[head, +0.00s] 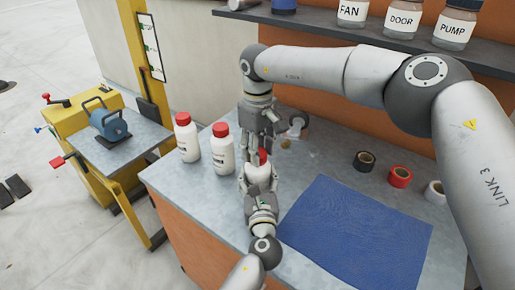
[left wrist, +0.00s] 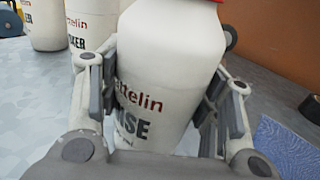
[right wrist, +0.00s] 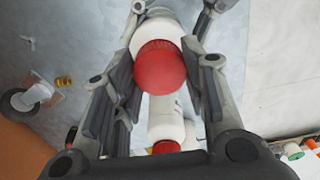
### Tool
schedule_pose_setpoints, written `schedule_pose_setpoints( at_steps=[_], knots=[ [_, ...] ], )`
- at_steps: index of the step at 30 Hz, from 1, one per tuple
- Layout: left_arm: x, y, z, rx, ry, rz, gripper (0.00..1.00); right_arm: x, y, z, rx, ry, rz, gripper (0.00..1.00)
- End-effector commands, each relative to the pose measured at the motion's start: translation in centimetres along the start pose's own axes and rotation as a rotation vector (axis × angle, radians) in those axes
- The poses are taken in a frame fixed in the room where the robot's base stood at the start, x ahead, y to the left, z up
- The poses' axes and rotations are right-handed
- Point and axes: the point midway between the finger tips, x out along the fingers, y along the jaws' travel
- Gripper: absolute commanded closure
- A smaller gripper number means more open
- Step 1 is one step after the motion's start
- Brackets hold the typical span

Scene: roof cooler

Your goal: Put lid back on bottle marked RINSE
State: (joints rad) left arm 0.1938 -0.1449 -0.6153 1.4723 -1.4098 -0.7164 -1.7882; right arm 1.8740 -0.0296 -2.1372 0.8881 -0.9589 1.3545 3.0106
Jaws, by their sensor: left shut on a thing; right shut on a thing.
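The white bottle (head: 261,174) stands on the bench, and its label in the left wrist view (left wrist: 150,100) ends in "ISE". My left gripper (head: 257,188) is shut around its body. The red lid (head: 263,155) is at the bottle's top, under my right gripper (head: 263,146), which comes down from above. In the right wrist view the lid (right wrist: 160,66) lies between the right fingers, in line with the white bottle (right wrist: 158,32). Red shows at the bottle's top edge in the left wrist view. Whether the lid is fully seated is hidden.
Two white bottles with red lids (head: 186,138) (head: 222,150) stand to the left. A blue mat (head: 355,228) lies to the right. Black (head: 364,161), red (head: 399,177) and white (head: 435,192) tape rolls lie beyond it. A shelf (head: 330,22) with labelled jars is above.

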Motion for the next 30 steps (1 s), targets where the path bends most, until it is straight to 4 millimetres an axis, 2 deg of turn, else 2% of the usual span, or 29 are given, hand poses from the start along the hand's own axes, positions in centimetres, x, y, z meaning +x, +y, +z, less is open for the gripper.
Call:
schedule_pose_setpoints(
  at_steps=[8, 9, 13, 23, 30],
  knots=[
    [0.0, -0.1, 0.0, 0.000, 0.001, -0.003, 1.00, -0.1, -0.1, -0.1, 0.000, 0.003, -0.001, 0.67],
    [0.0, -0.1, 0.0, 0.000, 0.001, -0.003, 1.00, -0.1, -0.1, -0.1, 0.000, 0.003, -0.001, 0.55],
    [0.0, -0.1, 0.0, -0.001, 0.001, -0.002, 1.00, -0.1, 0.0, -0.1, 0.000, 0.002, 0.000, 0.39],
    [0.0, 0.0, 0.0, -0.001, 0.001, 0.000, 1.00, -0.2, 0.1, 0.0, 0.000, 0.002, 0.001, 0.39],
    [0.0, 0.0, 0.0, -0.001, 0.001, 0.000, 1.00, -2.7, 0.1, -0.1, 0.000, 0.003, 0.002, 0.39]
  ],
)
